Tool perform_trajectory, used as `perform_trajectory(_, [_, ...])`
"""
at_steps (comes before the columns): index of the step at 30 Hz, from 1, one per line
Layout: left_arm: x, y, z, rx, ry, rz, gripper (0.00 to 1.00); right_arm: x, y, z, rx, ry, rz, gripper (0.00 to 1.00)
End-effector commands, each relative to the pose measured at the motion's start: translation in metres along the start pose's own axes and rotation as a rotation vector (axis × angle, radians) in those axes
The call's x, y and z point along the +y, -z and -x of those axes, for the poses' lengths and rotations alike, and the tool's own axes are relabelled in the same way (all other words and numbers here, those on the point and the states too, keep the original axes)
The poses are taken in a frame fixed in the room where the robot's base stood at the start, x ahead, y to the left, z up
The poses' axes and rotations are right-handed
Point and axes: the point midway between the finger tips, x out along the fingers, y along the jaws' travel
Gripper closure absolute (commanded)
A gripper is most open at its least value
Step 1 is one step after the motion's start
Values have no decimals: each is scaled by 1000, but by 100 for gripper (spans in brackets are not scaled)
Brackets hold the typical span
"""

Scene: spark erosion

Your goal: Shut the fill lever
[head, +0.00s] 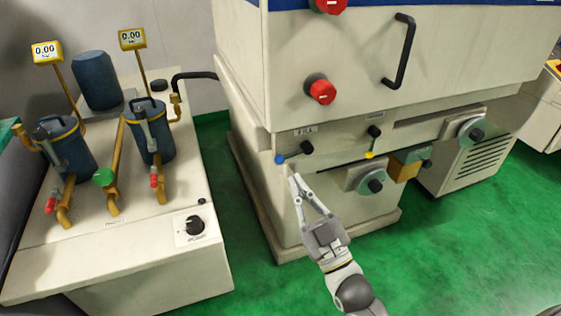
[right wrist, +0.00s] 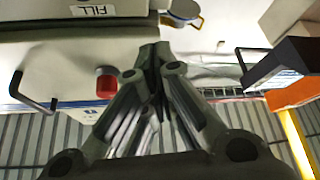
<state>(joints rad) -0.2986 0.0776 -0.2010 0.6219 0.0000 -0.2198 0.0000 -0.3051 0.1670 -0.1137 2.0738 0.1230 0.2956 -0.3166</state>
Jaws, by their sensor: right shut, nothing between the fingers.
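The fill lever (head: 293,153) is on the front of the big cream machine, just below a small label plate, in the head view. It has a black hub and an arm that points left and slightly down to a blue tip. My right gripper (head: 293,178) is shut and empty. Its fingertips are just below the lever, apart from it in the picture; I cannot tell the depth gap. In the right wrist view the shut fingers (right wrist: 155,50) point up, near the FILL label (right wrist: 95,11). I cannot make out the lever there. My left gripper is not in view.
A second lever (head: 372,143) with a yellow tip points down to the right of the fill lever. Handwheels (head: 370,182) stick out below and right. Red buttons (head: 321,91) and a black handle (head: 402,50) are above. A filter bench (head: 120,245) stands left; green floor lies between.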

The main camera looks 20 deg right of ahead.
Motion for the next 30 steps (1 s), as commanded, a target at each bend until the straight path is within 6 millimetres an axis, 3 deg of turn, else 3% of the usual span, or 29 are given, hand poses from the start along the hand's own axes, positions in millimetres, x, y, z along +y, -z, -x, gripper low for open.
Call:
perform_trajectory(7, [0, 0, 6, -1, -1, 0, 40, 1, 2, -24, 3, -1, 0, 100])
perform_trajectory(19, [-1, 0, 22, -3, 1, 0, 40, 0, 2, -104, 2, 0, -1, 100])
perform_trajectory(24, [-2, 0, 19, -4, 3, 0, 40, -1, -27, -91, -6, 2, -1, 100])
perform_trajectory(30, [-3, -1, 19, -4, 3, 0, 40, 0, -38, -87, -2, 1, -1, 100])
